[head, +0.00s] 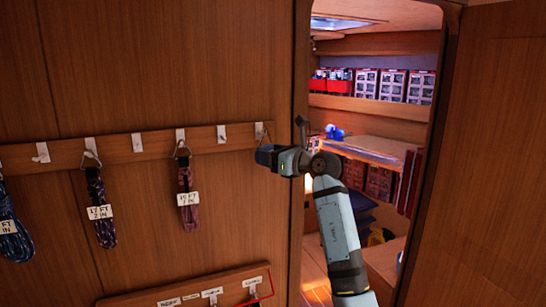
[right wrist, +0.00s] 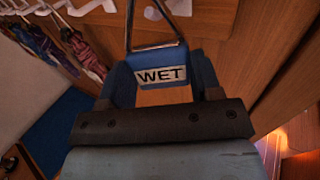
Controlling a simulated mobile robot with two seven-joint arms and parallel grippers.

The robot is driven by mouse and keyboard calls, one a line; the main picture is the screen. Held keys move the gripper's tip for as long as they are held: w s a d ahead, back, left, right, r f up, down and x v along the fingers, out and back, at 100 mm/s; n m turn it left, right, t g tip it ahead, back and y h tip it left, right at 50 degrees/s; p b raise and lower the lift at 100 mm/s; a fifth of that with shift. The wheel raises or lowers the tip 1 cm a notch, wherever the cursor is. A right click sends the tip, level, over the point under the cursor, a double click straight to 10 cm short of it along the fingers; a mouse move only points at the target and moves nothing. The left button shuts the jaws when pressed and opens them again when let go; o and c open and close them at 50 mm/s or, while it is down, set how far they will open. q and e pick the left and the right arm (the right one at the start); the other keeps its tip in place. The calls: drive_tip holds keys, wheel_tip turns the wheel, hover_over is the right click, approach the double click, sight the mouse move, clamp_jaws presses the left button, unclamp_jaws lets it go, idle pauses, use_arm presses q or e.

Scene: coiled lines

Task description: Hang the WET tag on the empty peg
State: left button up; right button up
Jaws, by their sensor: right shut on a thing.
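The WET tag (right wrist: 161,76) is a white label with black letters under a metal wire loop (right wrist: 152,22), seen in the right wrist view. My right gripper (head: 268,156) is shut on it, with its blue fingers on either side of the label. In the head view, the gripper is at the right end of the wooden peg rail (head: 160,146), and the wire loop (head: 262,132) rises above it near the last peg. I cannot tell whether the loop is around that peg. A bare white peg (head: 221,133) is just left of it. The label is hidden in the head view.
Coiled lines with length labels hang from the rail, including a dark coil (head: 101,210) and a reddish coil (head: 187,190). A lower board (head: 190,294) carries several labels. A doorway to shelves (head: 375,104) opens to the right, behind my arm.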

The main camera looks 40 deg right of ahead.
drive_tip(key=shift+w+d, duration=0.1)
drive_tip(key=shift+w, duration=0.45)
drive_tip(key=shift+w+f, duration=0.2)
drive_tip(key=shift+f, duration=0.05)
drive_tip(key=shift+w+d+f, duration=0.15)
drive_tip(key=shift+w+f, duration=0.05)
drive_tip(key=shift+w, duration=0.05)
drive_tip(key=shift+w+f, duration=0.15)
use_arm(q)
drive_tip(key=shift+r, duration=0.1)
drive_tip(key=shift+a, duration=0.1)
drive_tip(key=shift+d, duration=0.2)
use_arm(e)
drive_tip(key=o, duration=1)
use_arm(q)
drive_tip(key=shift+b, duration=0.3)
